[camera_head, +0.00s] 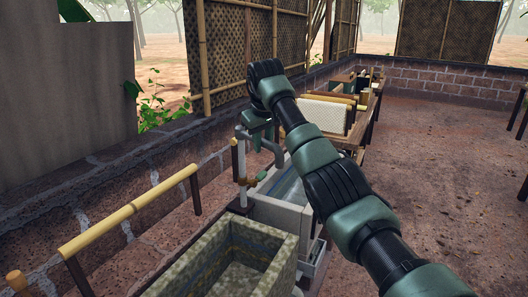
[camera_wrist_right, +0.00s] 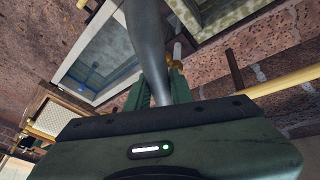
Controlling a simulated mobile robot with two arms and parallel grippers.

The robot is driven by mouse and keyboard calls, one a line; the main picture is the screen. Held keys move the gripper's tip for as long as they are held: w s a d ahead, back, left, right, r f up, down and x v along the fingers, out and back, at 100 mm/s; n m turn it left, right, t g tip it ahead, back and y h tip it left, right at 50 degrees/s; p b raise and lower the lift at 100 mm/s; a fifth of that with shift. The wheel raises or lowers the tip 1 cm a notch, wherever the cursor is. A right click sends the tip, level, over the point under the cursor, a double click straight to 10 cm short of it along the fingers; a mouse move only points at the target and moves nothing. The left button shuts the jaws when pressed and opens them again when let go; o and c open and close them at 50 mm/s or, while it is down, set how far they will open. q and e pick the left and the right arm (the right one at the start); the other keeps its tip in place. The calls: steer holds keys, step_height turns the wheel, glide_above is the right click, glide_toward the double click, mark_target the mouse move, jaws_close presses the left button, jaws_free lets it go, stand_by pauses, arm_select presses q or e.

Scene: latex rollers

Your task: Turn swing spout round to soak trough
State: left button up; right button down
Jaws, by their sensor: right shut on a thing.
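The swing spout (camera_head: 268,144) is a grey curved pipe on an upright standpipe with a brass tap, in the middle of the head view. Its outlet end hangs near the back end of a grey trough with water (camera_head: 272,212). My right gripper (camera_head: 257,122) is shut on the spout from above, partly hidden behind my arm. In the right wrist view the grey pipe (camera_wrist_right: 148,40) runs between my green fingers (camera_wrist_right: 158,90). A mossy stone trough (camera_head: 290,250) stands nearer, in front of the grey one. I cannot tell which is the soak trough. My left gripper is not in view.
A bamboo rail (camera_head: 128,210) on posts runs along the low brick wall at left. A wooden table with pale sheets (camera_head: 322,114) stands behind the grey trough. Open dirt floor (camera_head: 450,170) lies at right.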

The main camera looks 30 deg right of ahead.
steer(key=shift+r, duration=0.15)
steer(key=c, duration=1.4)
jaws_free()
steer(key=shift+o, duration=0.8)
steer(key=shift+w+a, duration=0.1)
steer(key=b+v, duration=0.1)
steer(key=v, duration=0.6)
steer(key=shift+r+b, duration=0.2)
steer(key=shift+b, duration=0.1)
